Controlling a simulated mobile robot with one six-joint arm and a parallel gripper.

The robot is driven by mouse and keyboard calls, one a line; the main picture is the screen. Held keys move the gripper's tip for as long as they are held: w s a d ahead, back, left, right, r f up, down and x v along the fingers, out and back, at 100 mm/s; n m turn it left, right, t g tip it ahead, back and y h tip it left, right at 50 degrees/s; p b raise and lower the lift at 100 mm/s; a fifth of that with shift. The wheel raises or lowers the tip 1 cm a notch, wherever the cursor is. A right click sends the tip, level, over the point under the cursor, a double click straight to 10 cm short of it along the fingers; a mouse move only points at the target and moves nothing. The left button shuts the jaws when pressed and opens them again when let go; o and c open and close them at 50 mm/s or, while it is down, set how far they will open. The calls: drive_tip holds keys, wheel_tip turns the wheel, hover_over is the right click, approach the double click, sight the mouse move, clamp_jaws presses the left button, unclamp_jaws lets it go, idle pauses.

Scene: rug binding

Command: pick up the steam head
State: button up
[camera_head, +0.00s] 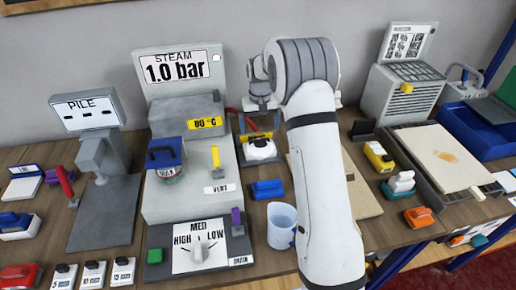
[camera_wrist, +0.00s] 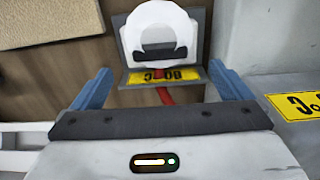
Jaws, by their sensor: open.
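The steam head appears to be the white rounded piece with a black handle (camera_wrist: 158,22) in the wrist view. It rests in a grey holder with a yellow label (camera_wrist: 190,74), and a red hose (camera_wrist: 165,95) runs from it toward me. In the head view the white piece (camera_head: 260,150) sits just right of the steam unit, below my gripper (camera_head: 262,112). In the wrist view my gripper (camera_wrist: 160,70) is open, its two blue fingers wide apart with nothing between them. The white piece lies beyond the fingertips, roughly centred between them.
The grey steam unit (camera_head: 160,205) stands close on the left, with a yellow temperature label (camera_head: 205,123). A tan board (camera_head: 365,185) lies to the right. A blue block (camera_head: 267,190) and a translucent cup (camera_head: 282,224) stand in front. Several tools crowd the bench.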

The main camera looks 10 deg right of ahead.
sight(259, 140)
drive_tip(key=f+p, duration=0.1)
drive_tip(key=f, duration=0.3)
drive_tip(key=f+p, duration=0.2)
drive_tip(key=f, duration=0.2)
drive_tip(key=shift+w, duration=0.2)
drive_tip(key=shift+r, duration=0.1)
drive_tip(key=shift+c, duration=0.2)
drive_tip(key=c, duration=1.4)
